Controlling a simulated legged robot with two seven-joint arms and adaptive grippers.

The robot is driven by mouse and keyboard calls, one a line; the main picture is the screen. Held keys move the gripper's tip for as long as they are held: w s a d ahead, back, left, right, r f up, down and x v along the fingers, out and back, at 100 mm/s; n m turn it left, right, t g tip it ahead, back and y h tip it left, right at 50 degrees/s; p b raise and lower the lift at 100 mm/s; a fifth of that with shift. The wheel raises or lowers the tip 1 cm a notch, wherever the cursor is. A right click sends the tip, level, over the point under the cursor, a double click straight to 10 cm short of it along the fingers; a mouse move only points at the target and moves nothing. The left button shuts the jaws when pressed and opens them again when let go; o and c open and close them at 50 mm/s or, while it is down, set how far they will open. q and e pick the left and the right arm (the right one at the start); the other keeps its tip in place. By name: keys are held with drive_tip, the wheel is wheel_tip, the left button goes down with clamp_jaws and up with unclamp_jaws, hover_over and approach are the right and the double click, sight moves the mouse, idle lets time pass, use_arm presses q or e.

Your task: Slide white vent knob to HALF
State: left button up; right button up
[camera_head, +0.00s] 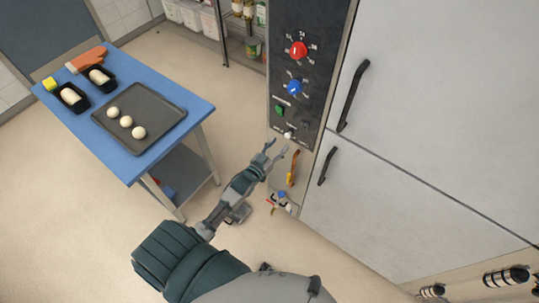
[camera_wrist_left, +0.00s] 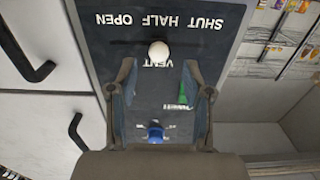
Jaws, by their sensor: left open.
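The white vent knob (camera_wrist_left: 159,51) is a round ball on a dark slot in the oven's black control panel (camera_wrist_left: 225,20). The wrist view shows the panel upside down, with the words SHUT, HALF and OPEN beyond the slot and VENT on the near side. The knob stands near the HALF word, around the slot's middle. In the head view the knob (camera_head: 288,135) is low on the panel. My left gripper (camera_head: 277,149) is open just below it. In the wrist view its fingers (camera_wrist_left: 159,76) are on either side of the knob's line, apart from it. My right gripper is not in view.
Above the knob are a green switch (camera_head: 280,110), a blue dial (camera_head: 294,88) and a red dial (camera_head: 298,49). Oven doors with black handles (camera_head: 352,95) stand at right. A blue table (camera_head: 70,118) with a tray (camera_head: 139,116) of dough balls is at left.

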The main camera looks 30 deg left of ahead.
use_arm(q)
drive_tip(key=s, duration=0.7)
drive_tip(key=shift+s+a, duration=0.35)
drive_tip(key=s+f+g, duration=0.3)
drive_tip(key=s+f, duration=0.1)
drive_tip(key=f, duration=0.7)
drive_tip(key=s+d+f+g+y+b, duration=0.15)
drive_tip(key=s+f, duration=0.25)
drive_tip(key=f, duration=0.8)
drive_tip(key=s+f+g+h+p, duration=0.1)
drive_tip(key=s+f+g, duration=0.25)
drive_tip(key=f, duration=0.75)
drive_tip(key=s+d+f+g, duration=0.1)
drive_tip(key=s+f+g, duration=0.2)
drive_tip(key=s+f, duration=0.3)
drive_tip(key=s+d+f+m+g+b, duration=0.1)
drive_tip(key=s+f, duration=0.6)
drive_tip(key=s, duration=0.7)
drive_tip(key=s+d+f+g, duration=0.3)
drive_tip(key=s+f+g, duration=0.2)
drive_tip(key=s, duration=0.5)
drive_tip(key=shift+s+f+m+y, duration=0.15)
drive_tip(key=shift+f+m+y, duration=0.2)
drive_tip(key=shift+f, duration=0.4)
drive_tip(key=shift+d, duration=0.1)
